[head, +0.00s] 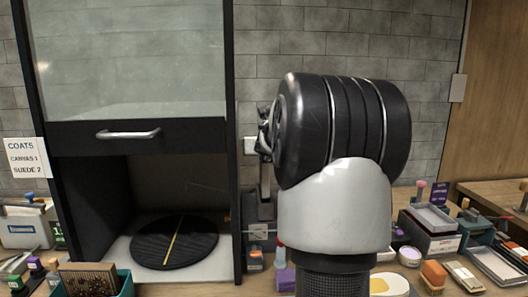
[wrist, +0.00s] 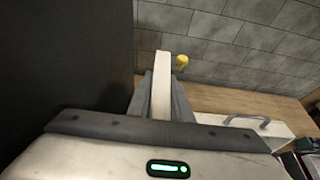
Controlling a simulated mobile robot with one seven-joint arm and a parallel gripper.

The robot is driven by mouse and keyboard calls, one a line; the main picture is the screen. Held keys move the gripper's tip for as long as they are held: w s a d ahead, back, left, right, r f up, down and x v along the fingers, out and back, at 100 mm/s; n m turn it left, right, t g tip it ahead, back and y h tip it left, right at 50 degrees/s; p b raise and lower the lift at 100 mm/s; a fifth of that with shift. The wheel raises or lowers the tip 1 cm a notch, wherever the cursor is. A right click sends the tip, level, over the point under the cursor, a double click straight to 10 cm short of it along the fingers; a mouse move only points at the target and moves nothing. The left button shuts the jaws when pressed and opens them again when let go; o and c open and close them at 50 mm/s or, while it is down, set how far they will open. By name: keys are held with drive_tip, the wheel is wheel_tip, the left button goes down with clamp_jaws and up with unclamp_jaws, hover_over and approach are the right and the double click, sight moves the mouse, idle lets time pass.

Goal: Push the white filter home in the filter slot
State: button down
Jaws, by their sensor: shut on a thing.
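In the wrist view my gripper (wrist: 163,102) is shut on a narrow white slab, the white filter (wrist: 161,78), with a dark finger on each side of it. The filter's far end sticks out beyond the fingertips. A large dark surface, which looks like the cabinet's side, lies close on the left. In the head view my arm hides most of the gripper and the filter. I cannot make out the filter slot in either view, nor tell whether the filter touches it.
The black cabinet (head: 233,200) stands left with its glass front raised and a round dark turntable (head: 190,245) inside. A yellow knob (wrist: 182,62) shows beyond the filter. Boxes and a grey tray (head: 433,218) crowd the bench at right. A grey brick wall (head: 430,60) is behind.

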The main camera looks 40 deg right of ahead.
sight(264, 171)
drive_tip(key=shift+f+b, duration=3.5)
drive_tip(key=shift+f, duration=0.05)
drive_tip(key=c, duration=1.5)
unclamp_jaws()
drive_tip(key=shift+c, duration=0.2)
